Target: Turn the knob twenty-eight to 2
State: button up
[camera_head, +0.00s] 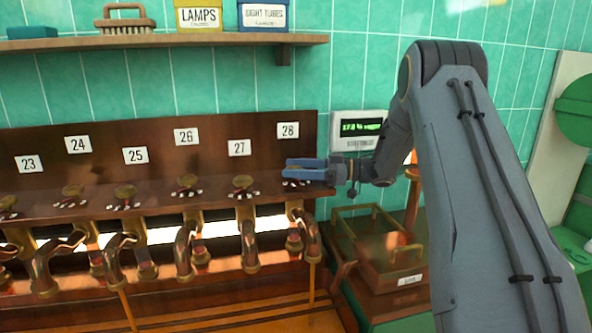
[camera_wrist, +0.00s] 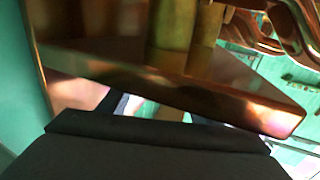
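The white label 28 (camera_head: 288,130) is on the wooden backboard at the right end of the row. My gripper (camera_head: 303,169) reaches in from the right, its blue fingers just below that label, over the spot where knob twenty-eight sits. The knob is mostly hidden by the fingers; a bit of its white scale (camera_head: 292,183) shows beneath them. The two fingers look apart, but I cannot tell whether the knob is between them. The wrist view shows a dark gripper body (camera_wrist: 150,150) and a close, blurred brown wooden edge (camera_wrist: 200,85); no knob is recognisable there.
Knob 27 (camera_head: 243,183) stands just left, with more knobs and copper pipes along the ledge. A digital display (camera_head: 360,128) is on the wall to the right. A wooden tray (camera_head: 376,250) stands lower right. A shelf (camera_head: 160,41) with boxes and a brush runs above.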

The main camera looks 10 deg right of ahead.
jog(key=shift+d, duration=0.15)
jog(key=b+v, duration=0.2)
jog(key=v, duration=0.5)
jog(key=shift+f, duration=0.1)
jog(key=shift+s+d, duration=0.15)
jog(key=shift+d, duration=0.15)
